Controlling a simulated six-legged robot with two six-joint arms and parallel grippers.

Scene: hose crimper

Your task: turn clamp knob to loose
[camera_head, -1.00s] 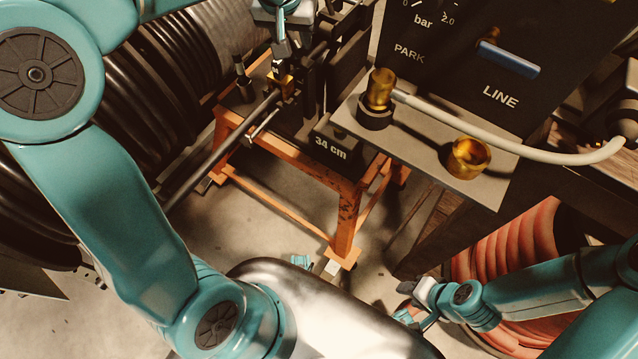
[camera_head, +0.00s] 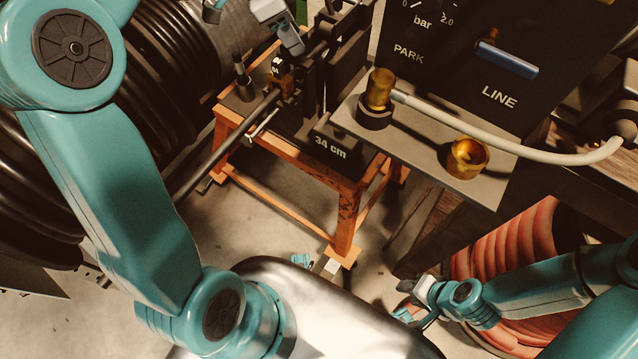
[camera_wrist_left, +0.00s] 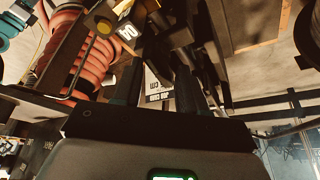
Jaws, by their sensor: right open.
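A small dark and brass-coloured clamp part (camera_head: 281,82) sits at the end of the dark hose on the orange bench in the head view; I cannot clearly make out a knob or its setting. My left gripper (camera_head: 290,42) hangs just above this part, apart from it as far as I can tell. In the left wrist view the two dark fingers of my left gripper (camera_wrist_left: 160,88) stand apart with nothing between them. My right gripper (camera_head: 404,302) is open and empty at the lower right, far from the clamp.
The orange bench (camera_head: 346,225) carries a block marked "34 cm" (camera_head: 331,147). To its right, a grey plate (camera_head: 420,150) holds brass fittings and a pale hose under a dark PARK/LINE panel (camera_head: 455,70). A black hose coil (camera_head: 165,70) stands left, a red one (camera_head: 515,250) lower right.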

